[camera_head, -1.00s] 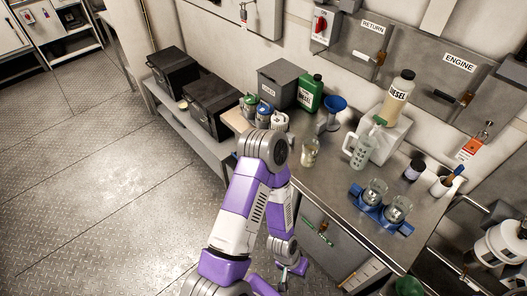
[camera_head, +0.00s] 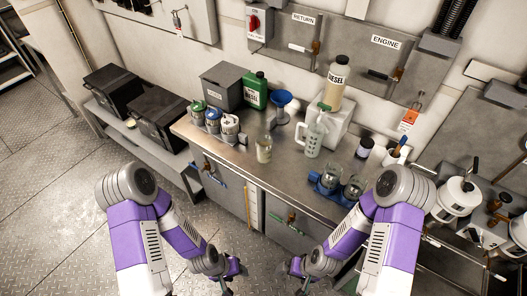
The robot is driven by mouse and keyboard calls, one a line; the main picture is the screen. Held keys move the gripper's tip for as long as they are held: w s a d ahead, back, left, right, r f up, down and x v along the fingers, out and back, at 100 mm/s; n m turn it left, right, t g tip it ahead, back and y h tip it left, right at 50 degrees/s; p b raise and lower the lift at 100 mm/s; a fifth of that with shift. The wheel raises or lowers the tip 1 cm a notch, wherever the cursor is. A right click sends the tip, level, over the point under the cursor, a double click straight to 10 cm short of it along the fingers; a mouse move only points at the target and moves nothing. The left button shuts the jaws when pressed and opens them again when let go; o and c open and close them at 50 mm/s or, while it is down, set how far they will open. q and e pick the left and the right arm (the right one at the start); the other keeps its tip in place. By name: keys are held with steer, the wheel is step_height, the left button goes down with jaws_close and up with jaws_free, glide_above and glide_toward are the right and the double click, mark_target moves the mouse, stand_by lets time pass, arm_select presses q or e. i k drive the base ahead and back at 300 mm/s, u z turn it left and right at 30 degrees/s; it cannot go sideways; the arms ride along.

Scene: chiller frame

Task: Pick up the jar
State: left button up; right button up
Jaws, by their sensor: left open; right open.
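Several jar-like vessels stand on the metal bench (camera_head: 235,160). A small clear glass jar (camera_head: 264,150) with pale contents stands near the front edge, left of a clear measuring jug (camera_head: 313,140). A dark jar with a pale lid (camera_head: 363,149) stands further right. Two glass jars (camera_head: 330,178) (camera_head: 353,188) sit in a blue holder (camera_head: 325,189) at the front right. I cannot tell which one the task means. My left gripper (camera_head: 229,284) and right gripper (camera_head: 298,279) are low in front of the bench, open, below and apart from all vessels.
A diesel bottle (camera_head: 335,82) stands on a white block (camera_head: 337,125). A green can (camera_head: 255,92), a grey box (camera_head: 222,86), a blue funnel (camera_head: 281,99) and small canisters (camera_head: 213,120) stand at the left.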

mark_target(265, 143)
steer(key=z, duration=1.85)
steer(key=k, duration=0.85)
steer(key=u, duration=0.45)
